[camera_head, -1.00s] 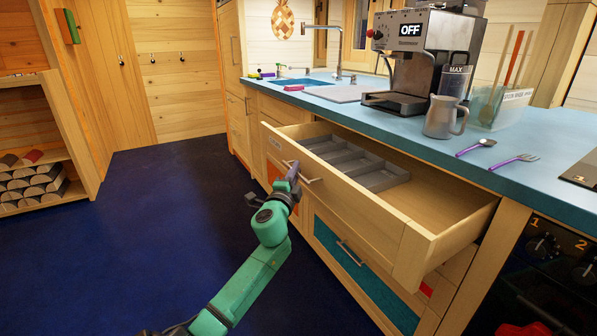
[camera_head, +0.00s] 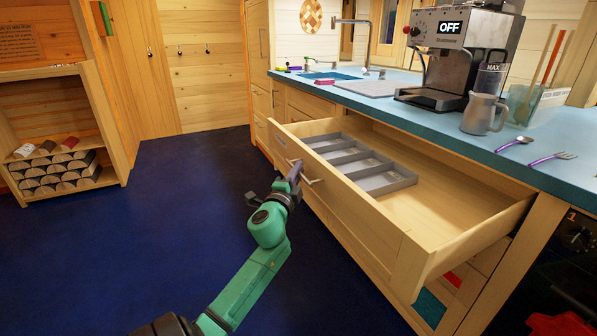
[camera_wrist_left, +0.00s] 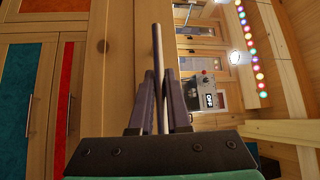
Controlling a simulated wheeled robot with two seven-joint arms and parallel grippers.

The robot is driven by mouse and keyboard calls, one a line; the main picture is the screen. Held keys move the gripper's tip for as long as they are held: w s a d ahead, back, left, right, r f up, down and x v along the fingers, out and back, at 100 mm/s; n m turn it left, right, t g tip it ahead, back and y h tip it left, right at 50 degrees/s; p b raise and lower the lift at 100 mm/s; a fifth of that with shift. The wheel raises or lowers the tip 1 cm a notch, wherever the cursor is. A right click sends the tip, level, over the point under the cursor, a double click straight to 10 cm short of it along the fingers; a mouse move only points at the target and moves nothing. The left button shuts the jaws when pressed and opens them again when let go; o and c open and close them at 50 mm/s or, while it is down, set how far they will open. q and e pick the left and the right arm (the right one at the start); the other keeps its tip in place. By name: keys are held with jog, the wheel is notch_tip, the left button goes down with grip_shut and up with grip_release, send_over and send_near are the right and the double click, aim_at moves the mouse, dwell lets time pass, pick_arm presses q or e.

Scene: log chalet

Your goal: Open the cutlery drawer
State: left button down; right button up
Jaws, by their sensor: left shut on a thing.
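The cutlery drawer (camera_head: 392,250) is pulled well out from under the blue counter. A grey cutlery tray (camera_head: 388,181) with several compartments lies inside it, towards the left end, and the rest of its wooden floor is bare. My left gripper (camera_head: 294,172) is at the drawer's front, shut on the bar handle (camera_head: 311,182). In the left wrist view the handle (camera_wrist_left: 157,60) runs between the two dark fingers (camera_wrist_left: 159,100). My right gripper is in neither view.
The counter (camera_head: 445,120) carries a coffee machine (camera_head: 457,55), a metal jug (camera_head: 481,113), a purple-handled spoon (camera_head: 514,142) and fork (camera_head: 551,158). A shelf with logs (camera_head: 58,170) stands at the left. The dark blue floor (camera_head: 190,230) is clear between.

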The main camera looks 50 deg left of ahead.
pick_arm(q)
jog(key=shift+f, duration=0.1)
jog(key=c, duration=0.9)
grip_release()
jog(key=v, duration=1.4)
jog(key=shift+s+d+b, duration=0.2)
jog(key=shift+s+b, duration=0.1)
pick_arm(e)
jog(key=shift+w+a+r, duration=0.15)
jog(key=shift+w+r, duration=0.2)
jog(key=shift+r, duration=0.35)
